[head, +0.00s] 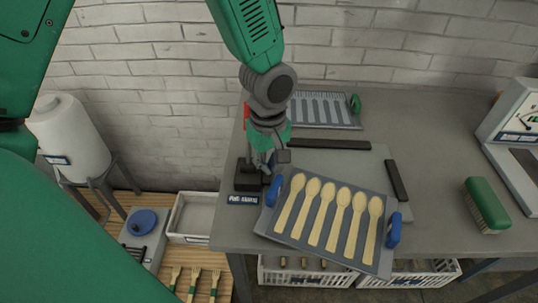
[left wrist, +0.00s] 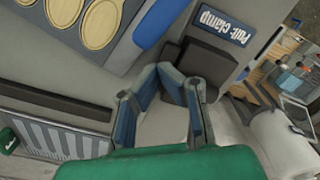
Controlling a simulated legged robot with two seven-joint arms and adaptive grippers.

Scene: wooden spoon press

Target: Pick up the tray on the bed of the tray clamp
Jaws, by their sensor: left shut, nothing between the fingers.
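The grey tray (head: 292,236) holds several wooden spoons in a row and has blue handles at its left (head: 273,190) and right (head: 394,231) ends. It lies skewed on the light grey bed (head: 368,163) of the tray clamp, at the table's front edge. Part of the tray, with its left blue handle (left wrist: 153,24), shows in the left wrist view. My left gripper (head: 268,166) is shut and empty near the tray's back left corner, apart from the handle as far as I can see. The dark clamp block (head: 248,178) stands just left of it. My right gripper is not in view.
Dark bars (head: 329,144) edge the bed. A grooved grey tray (head: 322,110) with a green handle lies at the back. A green brush (head: 486,205) and a pale machine (head: 514,125) stand at right. The table between is clear. A "Pull: clamp" label (left wrist: 224,25) is by the block.

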